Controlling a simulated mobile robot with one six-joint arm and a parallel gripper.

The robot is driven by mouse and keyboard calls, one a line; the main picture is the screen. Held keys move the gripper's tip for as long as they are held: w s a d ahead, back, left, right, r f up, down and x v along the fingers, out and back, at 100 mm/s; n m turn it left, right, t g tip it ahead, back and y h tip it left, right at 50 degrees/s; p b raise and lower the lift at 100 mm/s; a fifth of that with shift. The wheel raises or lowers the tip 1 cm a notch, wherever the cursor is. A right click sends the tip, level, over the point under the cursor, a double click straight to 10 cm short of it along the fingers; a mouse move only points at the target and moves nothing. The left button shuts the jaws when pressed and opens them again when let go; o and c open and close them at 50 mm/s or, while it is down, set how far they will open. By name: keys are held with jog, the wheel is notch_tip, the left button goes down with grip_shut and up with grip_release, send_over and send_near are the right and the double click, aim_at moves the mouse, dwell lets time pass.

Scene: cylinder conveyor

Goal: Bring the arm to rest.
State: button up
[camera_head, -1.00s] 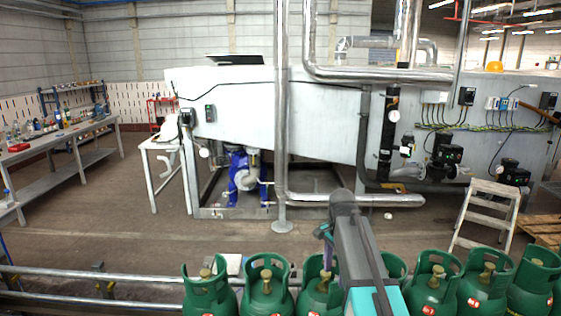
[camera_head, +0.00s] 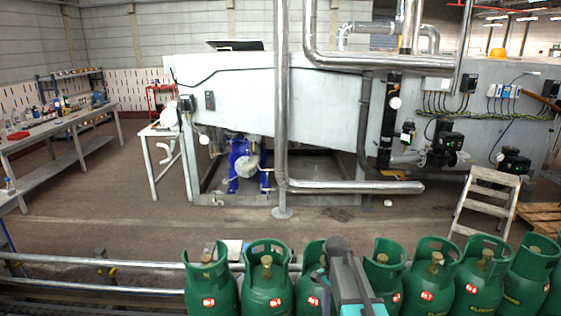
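My arm (camera_head: 345,276) rises from the bottom edge, right of the middle, in front of the row of green gas cylinders. Its grey links and a teal part are in view. It partly covers one green cylinder (camera_head: 309,292) and a little of the cylinder to its right (camera_head: 383,275). My gripper cannot be made out in this view.
Several green cylinders (camera_head: 267,287) stand in a row along the bottom, from the middle to the right edge. A metal rail (camera_head: 90,261) runs along the left. A stepladder (camera_head: 485,203) stands at the right, and a workbench (camera_head: 72,124) at the left.

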jog(key=s+f+n+g, duration=0.1)
jog(key=s+f+n, duration=0.5)
jog(key=s+f, duration=0.8)
jog(key=s+f+n+g, duration=0.1)
jog(key=s+f+n, duration=0.6)
jog(key=s+f, duration=0.7)
jog(key=s, duration=0.6)
jog(key=shift+s+g, duration=0.15)
jog(key=shift+g, duration=0.15)
